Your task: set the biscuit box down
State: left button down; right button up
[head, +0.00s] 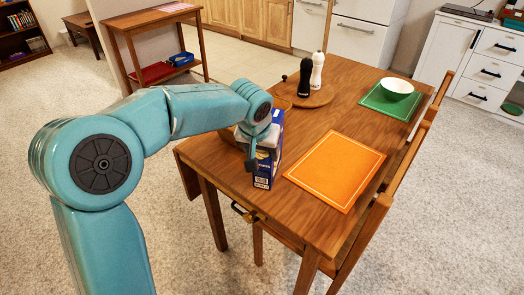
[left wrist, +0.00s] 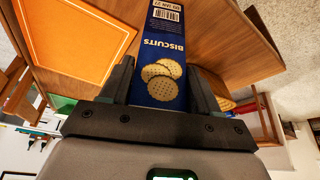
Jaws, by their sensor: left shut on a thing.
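The blue biscuit box (head: 267,160) stands upright at the near left part of the wooden table (head: 232,164) in the head view. I cannot tell whether its base touches the tabletop. My left gripper (head: 253,150) is around its upper part, coming from the left and above. In the left wrist view the box (left wrist: 160,60), with pictured biscuits and a barcode, sits between the two dark fingers of the left gripper (left wrist: 160,90), which is shut on it. My right gripper is not in view.
An orange mat (head: 337,170) lies right of the box. Behind are a dark mill (head: 305,78) and a white mill (head: 317,70) on a round wooden board (head: 318,98). A white bowl (head: 397,88) sits on a green mat (head: 373,100). Chairs stand along the right edge.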

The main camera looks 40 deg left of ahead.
pick_arm(q)
jog(key=c, duration=0.7)
grip_release()
jog(key=shift+f, duration=0.15)
jog(key=o, duration=0.5)
jog(key=shift+c, duration=0.2)
jog(key=p+v, duration=0.1)
jog(key=v, duration=1.1)
jog(key=shift+r+p, duration=0.25)
jog(key=shift+p, duration=0.1)
